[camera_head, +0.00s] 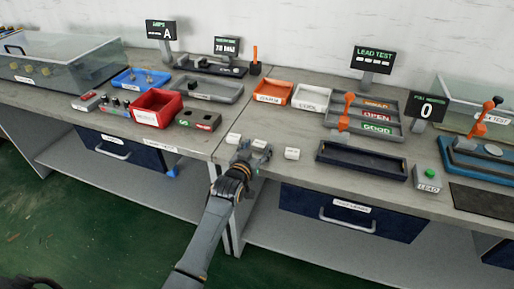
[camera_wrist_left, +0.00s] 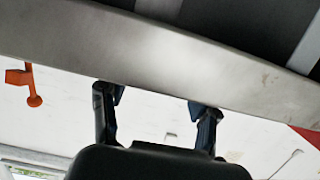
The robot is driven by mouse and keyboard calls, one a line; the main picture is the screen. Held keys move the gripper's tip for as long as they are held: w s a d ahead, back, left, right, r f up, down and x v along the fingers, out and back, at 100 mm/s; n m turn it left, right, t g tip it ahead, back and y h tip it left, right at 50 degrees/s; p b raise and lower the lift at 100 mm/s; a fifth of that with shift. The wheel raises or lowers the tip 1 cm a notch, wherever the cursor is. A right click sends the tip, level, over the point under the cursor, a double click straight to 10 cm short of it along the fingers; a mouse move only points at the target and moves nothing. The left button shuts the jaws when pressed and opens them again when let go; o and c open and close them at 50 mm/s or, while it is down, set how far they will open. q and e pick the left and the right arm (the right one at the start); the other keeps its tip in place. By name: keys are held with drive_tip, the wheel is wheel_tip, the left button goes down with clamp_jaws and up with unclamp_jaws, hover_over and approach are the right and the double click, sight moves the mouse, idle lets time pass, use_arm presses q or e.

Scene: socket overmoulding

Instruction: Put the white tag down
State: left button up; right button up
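Three small white tags stand in a row along the front edge of the bench in the head view: a left one (camera_head: 233,138), a middle one (camera_head: 260,144) and a right one (camera_head: 292,153). I cannot tell which one the task means. My left gripper (camera_head: 250,155) is at the bench's front edge, right by the middle tag and partly in front of it. In the left wrist view its two fingers (camera_wrist_left: 157,102) stand wide apart, with nothing visible between them. Whether it touches the middle tag cannot be told. My right gripper is not in view.
A dark blue tray (camera_head: 362,160) lies right of the tags. Behind them are an orange bin (camera_head: 273,91) and a white bin (camera_head: 311,98). The bench top between tags and bins is clear.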

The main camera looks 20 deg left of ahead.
use_arm(q)
drive_tip(key=shift+f+b, duration=0.15)
drive_tip(key=shift+b, duration=0.4)
drive_tip(key=s+r, duration=0.3)
drive_tip(key=s, duration=1)
drive_tip(key=shift+s+a+p, duration=0.2)
drive_tip(key=shift+s+p, duration=0.05)
drive_tip(key=shift+p, duration=0.1)
